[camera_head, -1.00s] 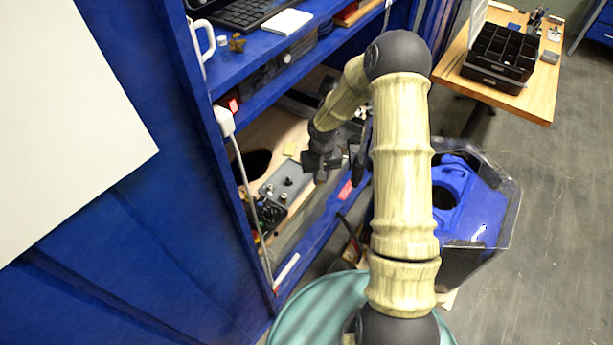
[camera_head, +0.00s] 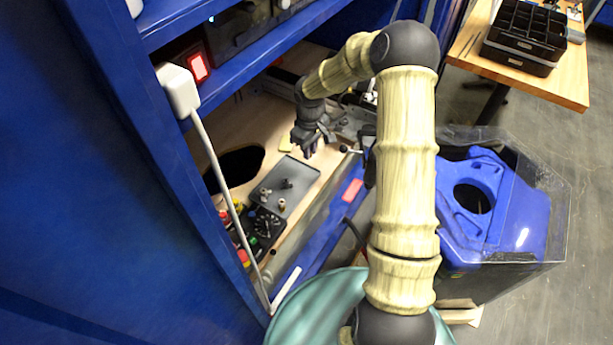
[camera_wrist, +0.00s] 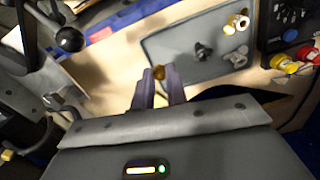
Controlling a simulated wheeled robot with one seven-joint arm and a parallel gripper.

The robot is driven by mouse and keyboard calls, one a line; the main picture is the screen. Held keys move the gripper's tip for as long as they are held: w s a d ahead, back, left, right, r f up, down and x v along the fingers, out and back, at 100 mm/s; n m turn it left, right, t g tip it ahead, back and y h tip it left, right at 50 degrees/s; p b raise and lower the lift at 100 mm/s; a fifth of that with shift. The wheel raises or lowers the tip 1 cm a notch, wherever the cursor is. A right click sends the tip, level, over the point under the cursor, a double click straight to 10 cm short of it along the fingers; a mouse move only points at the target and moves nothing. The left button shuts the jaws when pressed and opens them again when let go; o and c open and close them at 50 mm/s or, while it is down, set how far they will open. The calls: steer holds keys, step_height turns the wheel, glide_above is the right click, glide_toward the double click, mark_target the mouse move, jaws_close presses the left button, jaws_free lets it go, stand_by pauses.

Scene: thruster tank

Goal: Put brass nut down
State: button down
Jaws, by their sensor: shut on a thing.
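The brass nut (camera_wrist: 159,72) is between the two fingertips of my gripper (camera_wrist: 159,78) in the wrist view, a small gold-coloured piece. My gripper is shut on it. In the head view my gripper (camera_head: 308,148) hangs over the wooden bench inside the blue shelving, by the far edge of the grey tray (camera_head: 304,176); the nut cannot be made out there. In the wrist view the tray (camera_wrist: 185,62) lies just beyond the fingertips, and I cannot tell whether the nut touches anything. The tray holds a dark fitting (camera_wrist: 203,52) and light metal pieces (camera_wrist: 238,22).
A dark control box (camera_head: 265,224) with a dial and red and yellow knobs stands beside the tray's near end. A dark hole (camera_head: 238,165) opens in the bench to the left. A black ball-ended lever (camera_wrist: 69,39) is left of the fingers. The tray's far half looks bare.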

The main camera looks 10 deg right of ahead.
steer(key=shift+w+r, duration=0.1)
glide_above(309, 177)
steer(key=shift+w+d+f, duration=0.1)
steer(key=shift+w+f, duration=0.05)
steer(key=shift+f, duration=3.05)
steer(key=shift+f, duration=0.1)
steer(key=shift+f+p, duration=0.3)
steer(key=shift+f, duration=1.45)
